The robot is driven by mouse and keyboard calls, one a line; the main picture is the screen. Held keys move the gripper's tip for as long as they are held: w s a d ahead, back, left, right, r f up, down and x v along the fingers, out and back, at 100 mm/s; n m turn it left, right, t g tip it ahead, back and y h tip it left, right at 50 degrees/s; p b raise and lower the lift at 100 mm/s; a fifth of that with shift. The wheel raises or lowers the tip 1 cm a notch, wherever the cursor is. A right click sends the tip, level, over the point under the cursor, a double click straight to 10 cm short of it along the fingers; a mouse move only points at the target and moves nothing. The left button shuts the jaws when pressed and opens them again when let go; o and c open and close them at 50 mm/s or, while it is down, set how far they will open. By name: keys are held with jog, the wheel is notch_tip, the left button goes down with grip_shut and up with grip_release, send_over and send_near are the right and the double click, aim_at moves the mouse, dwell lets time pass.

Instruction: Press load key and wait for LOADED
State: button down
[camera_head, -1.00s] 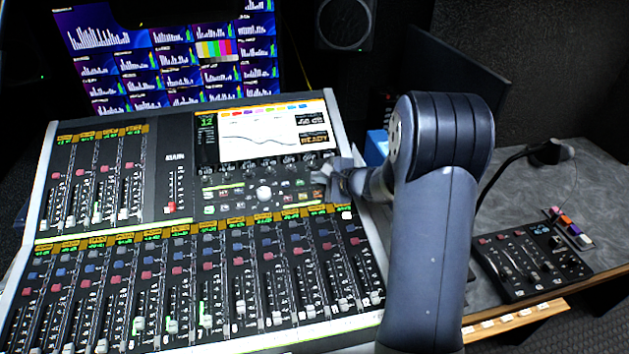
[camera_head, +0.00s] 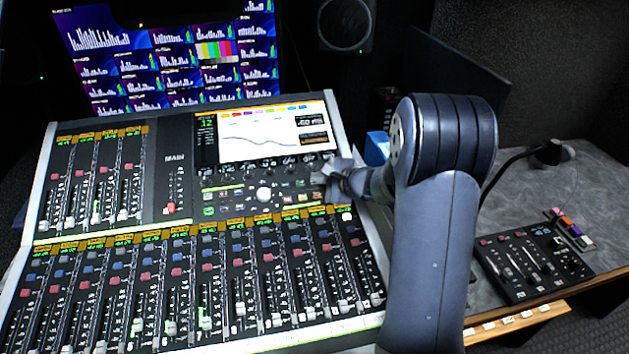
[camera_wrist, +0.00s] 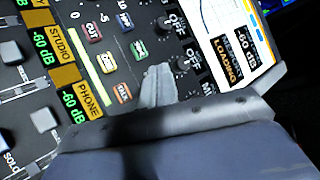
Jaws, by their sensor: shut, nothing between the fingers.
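The mixing console's screen (camera_head: 262,134) shows a curve and, at its lower right, an orange status box (camera_head: 313,138). In the wrist view this status box (camera_wrist: 226,60) reads LOADING. My gripper (camera_head: 324,178) is shut and empty, low over the console just below the screen's right side. In the wrist view its fingertips (camera_wrist: 159,72) are close to small coloured keys, including a green key (camera_wrist: 138,50) and an orange key (camera_wrist: 122,93). I cannot read which key is the load key, and the fingers may hide it. Whether the tips touch a key is unclear.
Rows of faders (camera_head: 200,290) fill the console's front. A small control panel (camera_head: 530,262) and a gooseneck microphone (camera_head: 545,152) are on the grey desk at the right. A blue box (camera_head: 376,148) stands behind my arm. A monitor wall (camera_head: 170,55) is at the back.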

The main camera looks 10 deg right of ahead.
jog(key=shift+s+r, duration=0.2)
jog(key=shift+r, duration=0.25)
jog(key=r, duration=0.1)
jog(key=s+r+p, duration=0.1)
jog(key=r, duration=0.1)
jog(key=s+r+p, duration=0.1)
jog(key=shift+r, duration=0.3)
jog(key=shift+w+f, duration=0.1)
dwell(0.5)
jog(key=shift+w+f+b, duration=0.2)
jog(key=shift+f+b, duration=0.2)
jog(key=shift+f, duration=0.35)
jog(key=shift+w+r+p, duration=0.15)
jog(key=shift+r+p, duration=0.05)
jog(key=shift+p, duration=0.7)
jog(key=shift+r+p, duration=0.25)
jog(key=shift+p, duration=1)
jog(key=shift+p, duration=0.4)
